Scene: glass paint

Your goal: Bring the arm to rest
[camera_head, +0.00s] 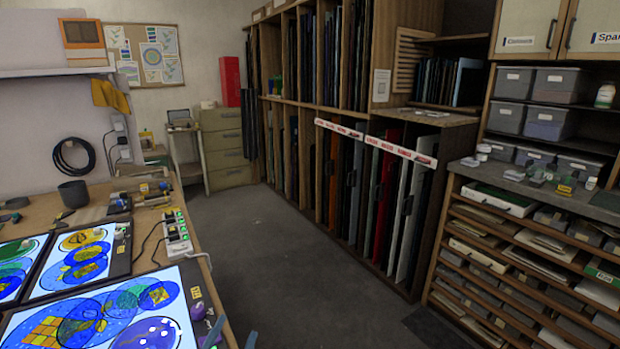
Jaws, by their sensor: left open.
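My left gripper (232,336) shows only at the bottom edge, where two bluish fingertips stand apart beside the front right corner of the workbench (150,222). The gap between them looks empty. The rest of that arm is out of the picture. My right gripper is not in view. Lit glass panels with coloured circles (105,318) lie on the bench to the left of the fingertips.
A power strip (178,232) with a cable sits along the bench's right edge. A dark cup (73,193) stands farther back. The grey floor (290,270) is clear. A tall glass rack (345,190) and a drawer unit (520,270) stand to the right.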

